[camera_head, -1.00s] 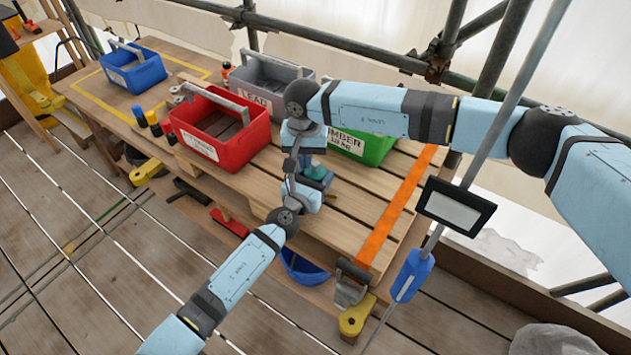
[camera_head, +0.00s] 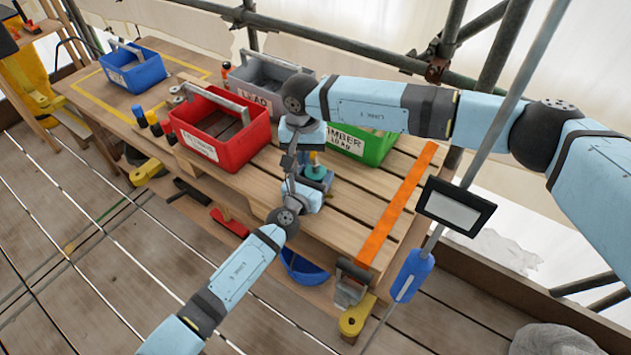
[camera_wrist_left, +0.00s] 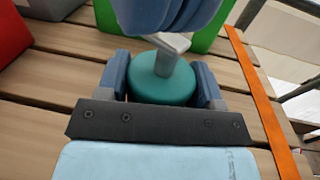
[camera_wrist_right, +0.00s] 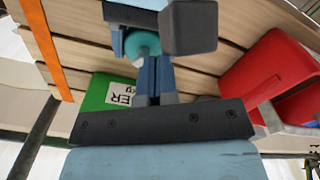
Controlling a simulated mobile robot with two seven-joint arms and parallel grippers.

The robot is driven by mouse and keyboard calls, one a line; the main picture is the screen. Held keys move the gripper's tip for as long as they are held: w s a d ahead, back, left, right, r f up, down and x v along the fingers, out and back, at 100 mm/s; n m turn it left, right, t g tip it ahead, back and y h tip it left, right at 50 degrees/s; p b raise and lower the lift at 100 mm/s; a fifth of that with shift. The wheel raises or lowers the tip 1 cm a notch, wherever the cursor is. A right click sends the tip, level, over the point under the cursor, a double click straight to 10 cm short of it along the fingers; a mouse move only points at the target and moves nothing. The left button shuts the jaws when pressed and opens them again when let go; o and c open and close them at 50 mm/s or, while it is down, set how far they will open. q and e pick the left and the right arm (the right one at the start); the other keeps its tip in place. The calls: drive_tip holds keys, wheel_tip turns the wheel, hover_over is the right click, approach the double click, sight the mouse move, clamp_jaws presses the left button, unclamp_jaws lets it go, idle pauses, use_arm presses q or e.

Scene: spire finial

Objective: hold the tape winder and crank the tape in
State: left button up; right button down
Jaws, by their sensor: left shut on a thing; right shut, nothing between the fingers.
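The tape winder (camera_head: 316,173) is a round teal body above the pallet-like bench top. It shows between my left gripper's fingers in the left wrist view (camera_wrist_left: 163,85), with a light grey crank arm (camera_wrist_left: 166,44) on top. My left gripper (camera_head: 318,183) is shut on the winder from its near side. My right gripper (camera_wrist_right: 153,82) is shut and empty, its blue fingers just over the crank end of the winder. The fingers hide part of the crank, and I cannot tell whether they touch it.
A red crate (camera_head: 205,152) stands left, a grey crate (camera_head: 262,88) behind, and a green crate (camera_head: 372,148) close behind the winder. An orange strip (camera_head: 398,208) crosses the bench at right. Scaffold poles (camera_head: 395,62) run behind. A blue bowl (camera_head: 303,268) sits below the front edge.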

wheel_tip(320, 180, up, 6)
idle(0.6)
idle(0.4)
drive_tip(key=shift+w+a+f+n+t+y, duration=0.15)
drive_tip(key=shift+f+n+t, duration=0.2)
drive_tip(key=shift+f+n, duration=0.5)
drive_tip(key=shift+a+f+n+t+y, duration=0.1)
drive_tip(key=shift+f+n+t+y, duration=0.3)
drive_tip(key=shift+n, duration=0.75)
drive_tip(key=shift+w+a+f+n+t+h, duration=0.15)
drive_tip(key=shift+f+n+t, duration=0.1)
drive_tip(key=shift+f+n, duration=0.65)
drive_tip(key=shift+s+f, duration=0.1)
wheel_tip(320, 180, down, 3)
drive_tip(key=shift+r, duration=0.1)
idle(0.9)
